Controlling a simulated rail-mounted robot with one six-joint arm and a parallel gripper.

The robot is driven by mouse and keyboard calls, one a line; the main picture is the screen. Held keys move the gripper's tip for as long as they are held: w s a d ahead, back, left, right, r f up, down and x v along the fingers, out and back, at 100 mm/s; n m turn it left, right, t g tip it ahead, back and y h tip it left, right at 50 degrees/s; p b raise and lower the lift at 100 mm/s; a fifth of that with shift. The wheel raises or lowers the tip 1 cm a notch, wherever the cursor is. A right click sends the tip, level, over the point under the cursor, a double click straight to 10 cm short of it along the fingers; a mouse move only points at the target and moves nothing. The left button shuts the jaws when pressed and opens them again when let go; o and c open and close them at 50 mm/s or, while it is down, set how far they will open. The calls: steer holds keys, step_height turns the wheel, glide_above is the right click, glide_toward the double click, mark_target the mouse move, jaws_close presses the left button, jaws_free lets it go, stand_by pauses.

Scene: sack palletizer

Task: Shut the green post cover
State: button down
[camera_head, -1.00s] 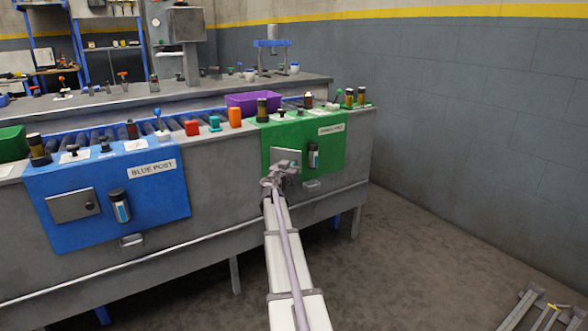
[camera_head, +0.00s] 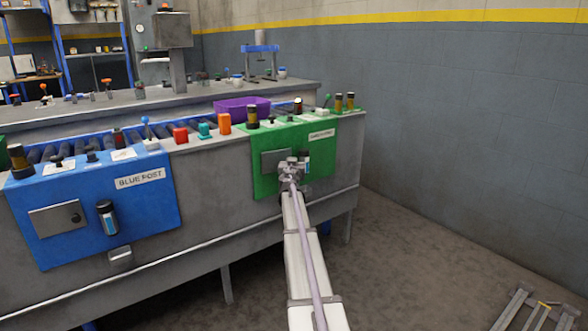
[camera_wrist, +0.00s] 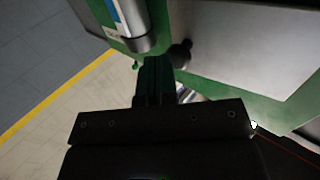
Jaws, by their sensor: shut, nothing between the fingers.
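The green post (camera_head: 265,184) is a green panel on the front of the grey bench. Its cover (camera_head: 272,158) is a grey metal plate, which also shows in the wrist view (camera_wrist: 235,45) with a dark round knob (camera_wrist: 180,53) at its edge. In the head view the cover looks about flat to the panel; I cannot tell whether it is fully flush. My gripper (camera_head: 290,166) is shut and empty in front of the cover's right side. In the wrist view my dark fingers (camera_wrist: 157,78) point toward the knob; contact is unclear.
A silver canister (camera_wrist: 132,25) is mounted close beside the knob. The blue post (camera_head: 95,210) at left has its own cover (camera_head: 57,219) and canister (camera_head: 107,217). A purple bin (camera_head: 242,107) and several controls stand on top.

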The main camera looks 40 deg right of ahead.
steer(key=shift+x, duration=1.25)
steer(key=shift+w+a, duration=0.1)
steer(key=shift+w, duration=0.1)
steer(key=s+a, duration=0.1)
steer(key=s, duration=1.3)
steer(key=shift+a, duration=0.35)
